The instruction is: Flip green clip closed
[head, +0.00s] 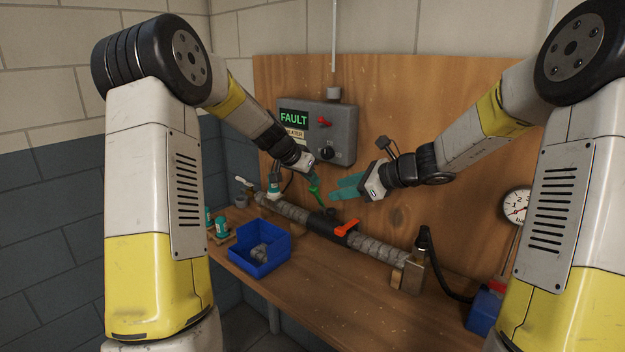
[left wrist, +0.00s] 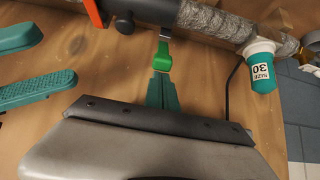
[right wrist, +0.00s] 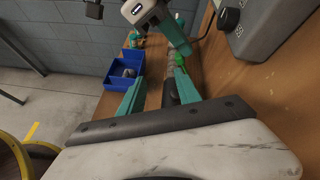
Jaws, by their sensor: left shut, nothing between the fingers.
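The green clip (head: 316,194) stands up from the wrapped pipe at the far end of the black sleeve (head: 326,222). In the left wrist view the green clip (left wrist: 163,60) is just past the fingertips of my left gripper (left wrist: 163,80). The left fingers are shut together with nothing between them; I cannot tell whether they touch the clip. My right gripper (head: 346,188) is open and empty, to the right of the clip above the pipe. In the right wrist view the clip (right wrist: 179,59) is partly hidden near my left gripper (right wrist: 176,36).
An orange clip (head: 346,230) sits on the sleeve's near end. A blue bin (head: 258,262) with grey pieces stands in front of the pipe. A grey control box (head: 345,122) showing FAULT hangs behind.

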